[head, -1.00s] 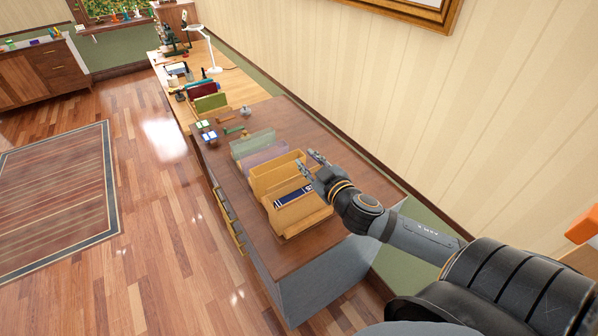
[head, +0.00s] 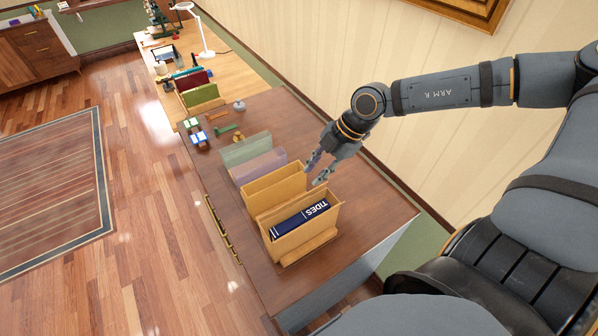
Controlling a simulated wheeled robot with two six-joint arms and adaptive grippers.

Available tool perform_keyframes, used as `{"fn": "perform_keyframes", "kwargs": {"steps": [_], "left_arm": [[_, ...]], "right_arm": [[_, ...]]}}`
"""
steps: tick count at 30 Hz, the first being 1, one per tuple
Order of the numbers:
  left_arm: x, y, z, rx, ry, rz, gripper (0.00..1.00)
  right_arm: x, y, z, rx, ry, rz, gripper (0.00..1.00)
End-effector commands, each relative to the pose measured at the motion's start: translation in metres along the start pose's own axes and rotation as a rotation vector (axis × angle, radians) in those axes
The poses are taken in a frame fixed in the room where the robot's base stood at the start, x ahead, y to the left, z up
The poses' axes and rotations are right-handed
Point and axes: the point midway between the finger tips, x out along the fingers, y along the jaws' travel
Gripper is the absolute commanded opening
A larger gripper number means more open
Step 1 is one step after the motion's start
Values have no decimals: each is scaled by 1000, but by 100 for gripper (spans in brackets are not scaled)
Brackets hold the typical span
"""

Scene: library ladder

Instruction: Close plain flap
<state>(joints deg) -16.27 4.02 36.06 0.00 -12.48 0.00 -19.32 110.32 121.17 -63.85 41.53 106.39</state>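A tan open-topped case (head: 284,245) stands near the close end of the dark wooden cabinet top, with a dark blue book marked TIDES (head: 299,219) inside. A low tan strip (head: 309,249) runs along its near side; I cannot tell whether this is the flap. No flap is clearly marked as plain. My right gripper (head: 314,175) is open and empty, its fingers apart and pointing down near the right end of the tan panel. I cannot tell whether it touches it. My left gripper is out of view.
A purple panel (head: 258,166) and a pale green panel (head: 246,149) stand farther back. Small blue and green items (head: 198,137) lie at the left edge. The wall is close on the right. The cabinet top (head: 360,220) right of the case is clear.

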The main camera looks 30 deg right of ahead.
Motion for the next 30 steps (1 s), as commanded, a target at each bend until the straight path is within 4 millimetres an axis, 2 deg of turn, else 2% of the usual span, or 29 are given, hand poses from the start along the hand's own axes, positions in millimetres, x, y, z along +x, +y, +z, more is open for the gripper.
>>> {"fn": "perform_keyframes", "kwargs": {"steps": [3, 5, 8, 12, 15, 17, 21, 24, 27, 30], "left_arm": [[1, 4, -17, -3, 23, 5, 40], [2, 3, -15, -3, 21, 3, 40], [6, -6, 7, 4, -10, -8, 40], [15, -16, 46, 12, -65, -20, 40], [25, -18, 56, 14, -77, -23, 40], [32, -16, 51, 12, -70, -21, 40], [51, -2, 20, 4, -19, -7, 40], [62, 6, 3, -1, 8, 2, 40], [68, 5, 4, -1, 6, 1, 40], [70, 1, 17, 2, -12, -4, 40]], "right_arm": [[0, -1, 0, 0, -4, -5, 26], [1, -1, 0, -1, -4, -6, 26], [8, -3, 1, -2, -4, -9, 26], [26, -4, 3, -4, -8, -12, 26], [45, -4, 3, -4, -7, -12, 26], [57, -4, 3, -3, -8, -11, 26], [81, -4, 3, -4, -6, -8, 26], [94, -3, 3, -3, -5, -6, 26], [101, -2, 2, -3, -3, -4, 26], [104, -1, 1, -3, -3, -3, 26]]}}
